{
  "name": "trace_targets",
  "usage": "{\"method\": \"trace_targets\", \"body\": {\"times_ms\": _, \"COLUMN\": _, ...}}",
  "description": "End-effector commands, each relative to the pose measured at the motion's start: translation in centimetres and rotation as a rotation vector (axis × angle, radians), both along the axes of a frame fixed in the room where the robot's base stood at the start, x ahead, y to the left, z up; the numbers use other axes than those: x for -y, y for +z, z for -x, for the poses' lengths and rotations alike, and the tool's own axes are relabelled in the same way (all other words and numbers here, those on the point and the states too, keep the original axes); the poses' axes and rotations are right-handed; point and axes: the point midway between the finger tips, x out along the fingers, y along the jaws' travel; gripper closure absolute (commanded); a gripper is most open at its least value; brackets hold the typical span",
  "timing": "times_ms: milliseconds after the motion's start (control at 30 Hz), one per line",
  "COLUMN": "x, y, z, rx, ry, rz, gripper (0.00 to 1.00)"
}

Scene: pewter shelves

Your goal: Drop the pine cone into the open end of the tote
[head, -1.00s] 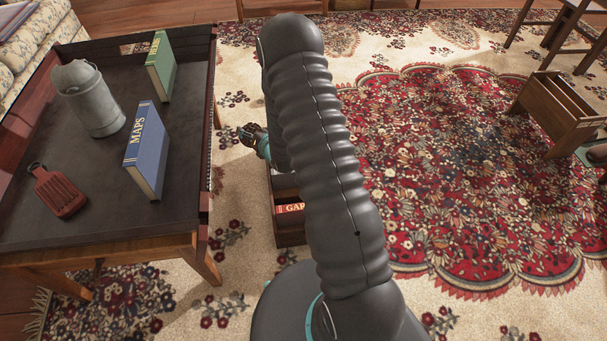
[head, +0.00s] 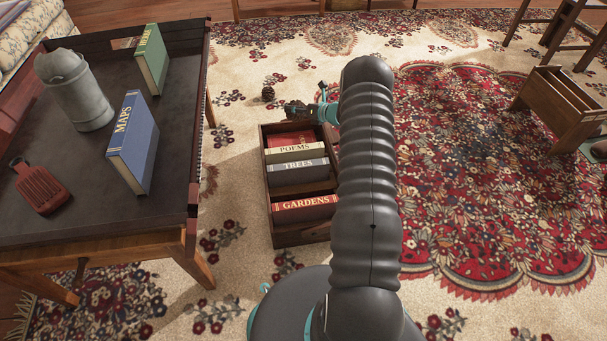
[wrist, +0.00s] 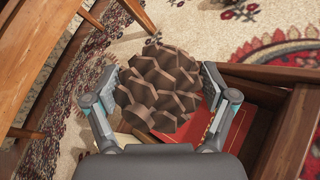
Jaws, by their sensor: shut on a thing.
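My gripper (wrist: 160,100) is shut on a brown pine cone (wrist: 158,85), with one finger on each side of it. In the head view the held pine cone (head: 296,110) shows small and dark at the far end of the wooden tote (head: 306,237). The tote stands on the carpet and holds books lettered POEMS (head: 294,152), TREES (head: 298,165) and GARDENS (head: 304,204). In the wrist view the pine cone is above or near the tote's edge and hides part of a red book (wrist: 220,128). The exact height gap cannot be told.
A table (head: 90,236) at the left bears a blue MAPS book (head: 133,140), a green book (head: 151,60), a grey can (head: 76,92) and a red grater-like thing (head: 40,187). A wooden rack (head: 562,108) stands right.

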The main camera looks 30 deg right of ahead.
Motion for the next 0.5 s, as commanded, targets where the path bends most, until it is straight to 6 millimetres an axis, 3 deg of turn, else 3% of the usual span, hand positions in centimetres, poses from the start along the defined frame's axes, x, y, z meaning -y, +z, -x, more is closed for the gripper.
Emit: {"method": "trace_targets", "body": {"times_ms": 500, "x": -0.1, "y": -5.1, "z": 0.0, "rx": 0.000, "ry": 0.000, "rz": 0.000, "gripper": 0.51}}
